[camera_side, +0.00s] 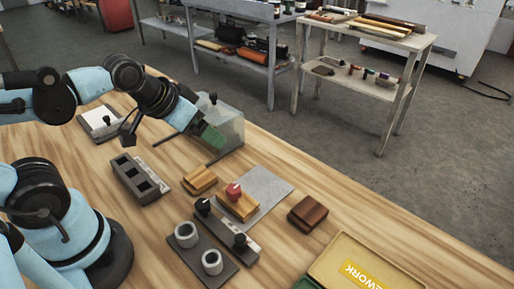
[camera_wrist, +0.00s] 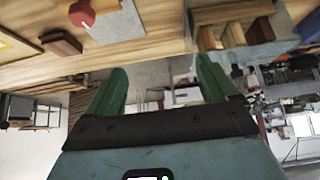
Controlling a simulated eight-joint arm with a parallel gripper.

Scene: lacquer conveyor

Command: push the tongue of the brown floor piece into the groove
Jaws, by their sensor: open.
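The brown floor piece (camera_side: 308,213) lies alone on the wooden table, right of a grey sheet. It also shows in the wrist view (camera_wrist: 60,42), upper left. A light wood floor piece (camera_side: 238,207) with a red knob (camera_side: 233,191) on it sits at a dark fixture, partly on the sheet. A second light piece (camera_side: 199,180) lies to its left. My gripper (camera_side: 210,137) is raised in front of a clear box, well away from the brown piece. Its green fingers are apart and empty in the wrist view (camera_wrist: 162,86). The tongue and groove are too small to make out.
The clear box (camera_side: 228,130) stands at the table's far edge. A grey block with square pockets (camera_side: 125,170) and two grey cups (camera_side: 187,235) stand nearer my base. A yellow REWORK tray (camera_side: 400,275) is at the lower right. Bare table surrounds the brown piece.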

